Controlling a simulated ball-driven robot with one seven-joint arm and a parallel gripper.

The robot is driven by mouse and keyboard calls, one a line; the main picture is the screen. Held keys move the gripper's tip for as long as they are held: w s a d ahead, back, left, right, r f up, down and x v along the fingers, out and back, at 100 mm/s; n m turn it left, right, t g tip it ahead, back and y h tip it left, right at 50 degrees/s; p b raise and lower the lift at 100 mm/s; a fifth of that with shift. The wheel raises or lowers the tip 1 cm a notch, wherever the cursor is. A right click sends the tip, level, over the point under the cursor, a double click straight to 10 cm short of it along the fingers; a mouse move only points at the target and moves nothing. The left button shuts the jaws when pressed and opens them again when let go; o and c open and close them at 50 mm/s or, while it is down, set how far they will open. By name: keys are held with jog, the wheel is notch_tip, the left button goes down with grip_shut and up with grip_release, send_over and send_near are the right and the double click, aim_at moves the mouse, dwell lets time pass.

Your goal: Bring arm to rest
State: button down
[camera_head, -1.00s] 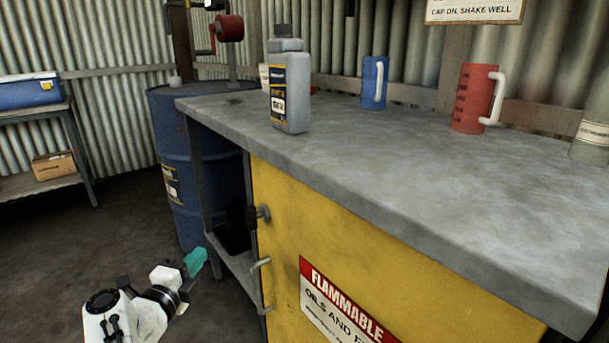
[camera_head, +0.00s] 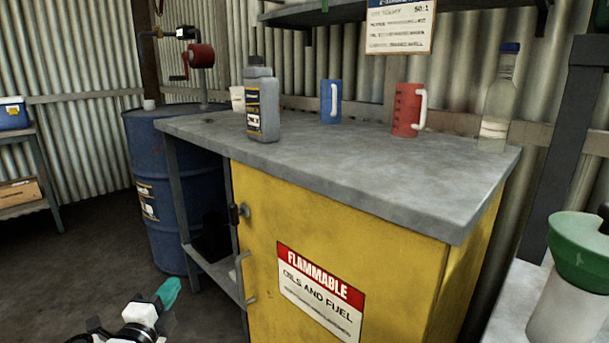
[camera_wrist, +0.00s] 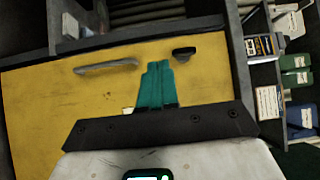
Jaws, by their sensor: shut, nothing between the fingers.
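My gripper (camera_head: 168,292) shows at the lower left in the head view, its teal fingers pointing up and to the right, in front of the open side shelf of the yellow cabinet (camera_head: 260,215). In the wrist view my gripper (camera_wrist: 155,85) has its two teal fingers together and nothing between them. The yellow cabinet front (camera_wrist: 40,110) with a grey handle (camera_wrist: 106,65) and a dark knob (camera_wrist: 183,52) lies beyond the fingers. Most of my arm is outside the head view.
On the grey worktop (camera_head: 340,170) stand a grey bottle (camera_head: 262,105), a blue jug (camera_head: 331,102), a red jug (camera_head: 406,110) and a clear bottle (camera_head: 498,105). A blue drum (camera_head: 170,190) stands left of the cabinet. A green-topped container (camera_head: 580,255) is at right. Floor at left is clear.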

jog(key=w+d+f+n+t+y, duration=0.1)
jog(key=w+d+f+n+y, duration=0.1)
jog(key=w+d+n+y, duration=0.3)
jog(key=w+d+f+n, duration=0.1)
jog(key=d+f+n, duration=0.15)
jog(key=d, duration=0.45)
jog(key=s+d+f+n+g+y, duration=0.1)
jog(key=d+f+n+g+y, duration=0.1)
jog(key=d+f+n, duration=0.3)
jog(key=s+d+f+n+g+y, duration=0.1)
jog(key=d+n+y, duration=0.1)
jog(key=d, duration=0.5)
jog(key=s+d+f+n+g+h, duration=0.2)
jog(key=s+d+f+n+g, duration=0.3)
jog(key=s+d+f, duration=0.65)
jog(key=s+d+f+g+h, duration=0.2)
jog(key=s+d+g, duration=0.1)
jog(key=s+d, duration=0.5)
jog(key=s+d+f+g+h, duration=0.1)
jog(key=s+d+g, duration=0.2)
jog(key=s+d, duration=0.55)
jog(key=s+d+r+m+g+h, duration=0.1)
jog(key=s+g, duration=0.1)
jog(key=s, duration=0.8)
jog(key=s+d+r+g+h, duration=0.1)
jog(key=s+d+g+h, duration=0.1)
jog(key=s, duration=0.8)
notch_tip(320, 180, up, 32)
jog(key=p, duration=3.2)
jog(key=shift+r, duration=0.15)
